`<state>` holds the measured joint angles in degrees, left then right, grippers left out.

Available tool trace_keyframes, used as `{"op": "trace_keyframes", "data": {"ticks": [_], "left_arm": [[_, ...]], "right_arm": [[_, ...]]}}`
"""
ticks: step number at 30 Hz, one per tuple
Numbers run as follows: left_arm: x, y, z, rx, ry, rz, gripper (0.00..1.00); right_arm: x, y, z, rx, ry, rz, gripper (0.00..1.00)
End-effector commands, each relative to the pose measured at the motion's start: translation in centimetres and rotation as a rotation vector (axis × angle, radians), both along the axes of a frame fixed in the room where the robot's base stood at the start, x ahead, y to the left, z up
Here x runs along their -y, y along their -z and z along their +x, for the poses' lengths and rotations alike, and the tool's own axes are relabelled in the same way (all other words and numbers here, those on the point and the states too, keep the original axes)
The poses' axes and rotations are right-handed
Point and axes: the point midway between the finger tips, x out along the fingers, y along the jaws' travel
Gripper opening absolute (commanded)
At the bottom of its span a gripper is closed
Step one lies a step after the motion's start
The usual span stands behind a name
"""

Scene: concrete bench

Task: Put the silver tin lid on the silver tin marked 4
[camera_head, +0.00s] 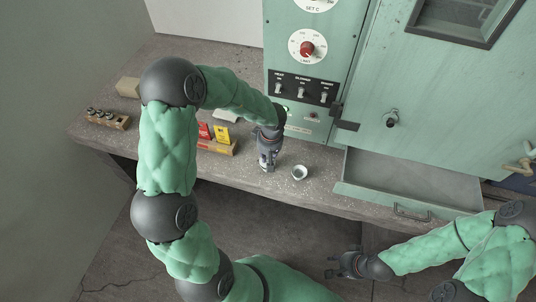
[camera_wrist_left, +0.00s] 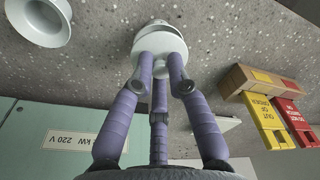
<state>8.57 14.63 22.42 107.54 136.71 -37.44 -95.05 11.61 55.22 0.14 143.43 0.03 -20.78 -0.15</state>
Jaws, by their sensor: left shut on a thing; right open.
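My left gripper (camera_head: 267,158) points down at the bench, left of a small white dish. In the left wrist view its fingers (camera_wrist_left: 160,75) are shut on a pale round disc with a rim, which looks like the silver tin lid (camera_wrist_left: 158,47). A small pale round part (camera_wrist_left: 156,23) shows just beyond the disc; I cannot tell whether it is the tin or part of the lid. No number 4 is readable, and the fingers and disc hide what lies beneath. My right gripper (camera_head: 345,266) is open and empty, in front of the bench.
The white dish (camera_head: 300,173) stands on the bench (camera_head: 240,180). A wooden holder (camera_head: 216,147) carries red and yellow signs at the left. A wooden block with several small pieces (camera_head: 108,119) stands further left. An open drawer (camera_head: 400,190) juts from the green cabinet (camera_head: 400,70).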

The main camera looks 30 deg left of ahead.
Motion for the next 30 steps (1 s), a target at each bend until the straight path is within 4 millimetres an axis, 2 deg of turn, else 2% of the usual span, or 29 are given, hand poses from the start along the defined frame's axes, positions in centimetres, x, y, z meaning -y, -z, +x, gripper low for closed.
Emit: {"op": "trace_keyframes", "data": {"ticks": [30], "left_arm": [[0.0,1.1,0.0,-0.001,-0.001,0.0,0.06]], "right_arm": [[0.0,-0.6,0.0,0.0,0.0,0.0,0.41]]}}
